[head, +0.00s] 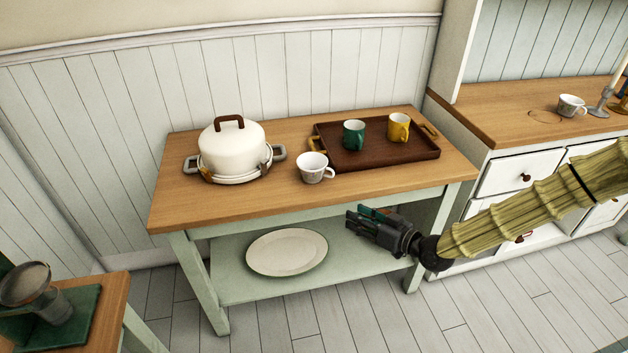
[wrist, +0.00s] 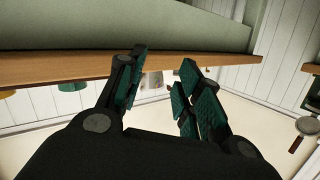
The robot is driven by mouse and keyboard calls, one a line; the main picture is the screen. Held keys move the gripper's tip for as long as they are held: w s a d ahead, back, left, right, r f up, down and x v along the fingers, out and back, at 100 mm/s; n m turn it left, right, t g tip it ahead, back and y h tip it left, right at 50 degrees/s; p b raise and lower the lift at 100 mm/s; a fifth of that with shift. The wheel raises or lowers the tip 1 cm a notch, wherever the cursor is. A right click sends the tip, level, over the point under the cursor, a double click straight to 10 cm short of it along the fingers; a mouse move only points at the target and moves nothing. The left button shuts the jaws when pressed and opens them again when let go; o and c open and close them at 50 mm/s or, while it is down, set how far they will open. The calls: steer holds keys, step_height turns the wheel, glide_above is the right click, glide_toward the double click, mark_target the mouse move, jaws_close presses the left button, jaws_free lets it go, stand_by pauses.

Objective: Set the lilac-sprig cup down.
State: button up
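A white cup (head: 313,168) stands upright on the wooden table top (head: 240,202), in front of the brown tray's left end. A second white cup (head: 571,106) with a faint pattern stands on the counter at the right. The sprig pattern is too small to read, so I cannot tell which is the lilac-sprig cup. My gripper (head: 362,222) is in front of the table, below its top edge and apart from both cups. In the wrist view my gripper (wrist: 160,88) has its fingers apart with nothing held between them.
The brown tray (head: 385,157) holds a green mug (head: 354,135) and a yellow mug (head: 398,128). A white lidded pot (head: 231,150) stands at the table's left. A plate (head: 287,252) lies on the lower shelf. The table's front left corner is clear. A candlestick (head: 603,105) stands on the right counter.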

mark_target(317, 171)
steer(key=w+d+r+n+t+y+b, duration=0.1)
steer(key=w+d+r+n+y, duration=0.1)
steer(key=w+r, duration=0.3)
steer(key=w+a, duration=0.1)
steer(key=w+a+r, duration=0.1)
steer(key=a, duration=0.1)
steer(key=w+a+p, duration=0.1)
steer(key=a, duration=0.1)
steer(key=shift+w+a+r, duration=0.25)
steer(key=shift+r, duration=0.05)
steer(key=shift+p+x, duration=0.5)
steer(key=shift+x, duration=1.5)
steer(key=shift+s, duration=0.15)
jaws_close()
